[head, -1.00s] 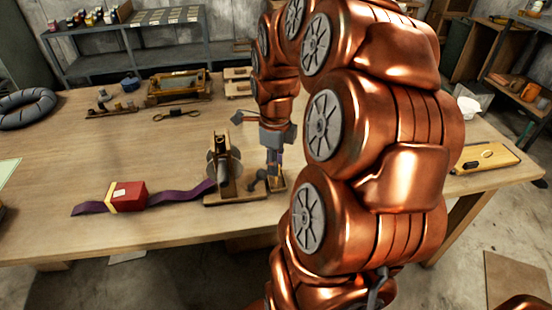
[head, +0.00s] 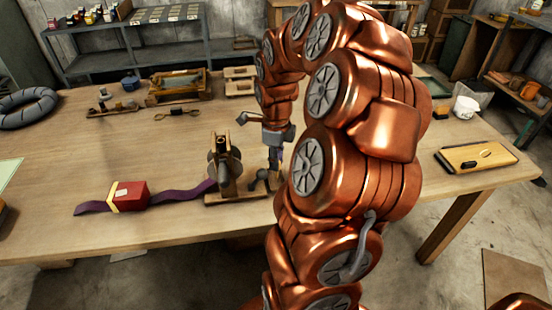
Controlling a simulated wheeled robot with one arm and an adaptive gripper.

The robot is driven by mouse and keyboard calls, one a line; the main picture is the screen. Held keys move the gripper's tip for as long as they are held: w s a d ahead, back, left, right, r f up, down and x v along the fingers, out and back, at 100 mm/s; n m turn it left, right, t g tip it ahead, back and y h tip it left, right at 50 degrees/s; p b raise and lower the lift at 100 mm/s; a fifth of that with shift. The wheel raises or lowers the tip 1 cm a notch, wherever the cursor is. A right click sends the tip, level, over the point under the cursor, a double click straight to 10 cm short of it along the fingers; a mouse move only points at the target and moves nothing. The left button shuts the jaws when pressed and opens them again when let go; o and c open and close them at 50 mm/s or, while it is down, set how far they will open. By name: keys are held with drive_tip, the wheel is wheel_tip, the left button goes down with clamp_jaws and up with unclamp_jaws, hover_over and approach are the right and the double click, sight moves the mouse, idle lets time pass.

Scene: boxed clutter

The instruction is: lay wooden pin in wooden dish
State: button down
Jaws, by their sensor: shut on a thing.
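My gripper (head: 273,164) points down over the right end of a wooden stand (head: 236,196) near the table's front edge. Its fingers are small and partly hidden by my copper arm. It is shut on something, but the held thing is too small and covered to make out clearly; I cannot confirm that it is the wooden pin. I cannot pick out a wooden dish for certain. Two small light wooden pieces (head: 240,88) lie at the back of the table, and their shape is unclear.
A red box (head: 129,195) on a purple strap lies left of the stand. A wooden frame (head: 178,86), dark ring (head: 27,107) and blue pot (head: 130,84) stand farther back. A yellow case (head: 476,157) and white cup (head: 466,107) are at right. The table's left middle is clear.

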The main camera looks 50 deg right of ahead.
drive_tip(key=shift+f+b, duration=0.3)
drive_tip(key=shift+f, duration=0.1)
drive_tip(key=c, duration=1)
unclamp_jaws()
drive_tip(key=shift+r, duration=0.1)
wheel_tip(320, 180, up, 12)
drive_tip(key=shift+r, duration=0.2)
